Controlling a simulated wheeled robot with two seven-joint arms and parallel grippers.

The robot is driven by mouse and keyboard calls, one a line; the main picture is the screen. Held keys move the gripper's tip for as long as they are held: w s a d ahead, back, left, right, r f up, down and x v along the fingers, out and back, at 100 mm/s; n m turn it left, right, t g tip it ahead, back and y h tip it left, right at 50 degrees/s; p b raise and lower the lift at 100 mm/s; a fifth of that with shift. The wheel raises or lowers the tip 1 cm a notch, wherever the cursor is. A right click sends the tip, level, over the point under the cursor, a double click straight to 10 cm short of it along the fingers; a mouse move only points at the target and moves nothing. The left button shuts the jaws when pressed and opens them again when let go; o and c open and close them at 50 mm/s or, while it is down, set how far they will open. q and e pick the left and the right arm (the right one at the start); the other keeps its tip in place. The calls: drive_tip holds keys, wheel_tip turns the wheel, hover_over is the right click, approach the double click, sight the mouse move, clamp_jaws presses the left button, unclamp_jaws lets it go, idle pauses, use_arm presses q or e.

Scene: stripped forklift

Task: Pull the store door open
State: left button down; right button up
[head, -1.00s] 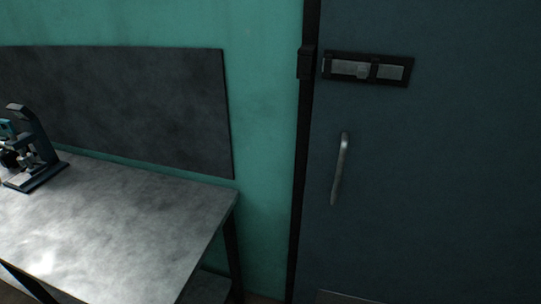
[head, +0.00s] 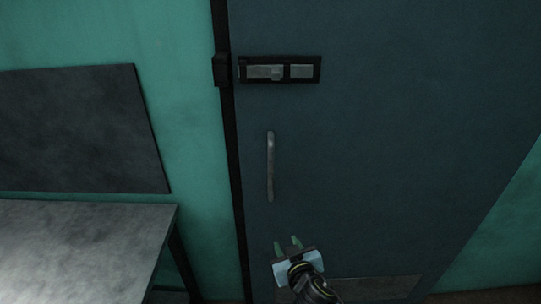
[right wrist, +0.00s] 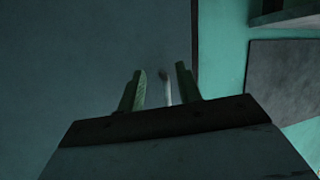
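The store door (head: 380,150) is dark blue-grey and stands shut in its black frame in the head view. Its pale vertical bar handle (head: 270,166) is near the left edge. A sliding bolt (head: 280,70) in a black plate sits above the handle. My right gripper (head: 289,245) is below the handle, apart from it, with its fingers pointing up. In the right wrist view its two green fingers (right wrist: 158,88) are spread, and the handle (right wrist: 167,88) shows beyond and between them. My left gripper is not in view.
A grey metal table (head: 80,245) stands at the left against the green wall (head: 190,120). A dark board (head: 75,130) hangs above it. A metal kick plate (head: 375,288) is at the door's foot. The front of the door is otherwise clear.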

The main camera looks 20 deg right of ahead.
sight(272, 161)
wheel_tip(272, 161, up, 18)
drive_tip(key=w+a+m+t, duration=0.1)
drive_tip(key=w+m+t, duration=0.1)
drive_tip(key=t, duration=0.2)
drive_tip(key=w, duration=0.4)
drive_tip(key=w+p, duration=0.1)
drive_tip(key=w, duration=0.3)
drive_tip(key=w+d, duration=0.1)
drive_tip(key=w, duration=0.4)
drive_tip(key=shift+f+p, duration=0.2)
drive_tip(key=shift+p, duration=0.1)
clamp_jaws()
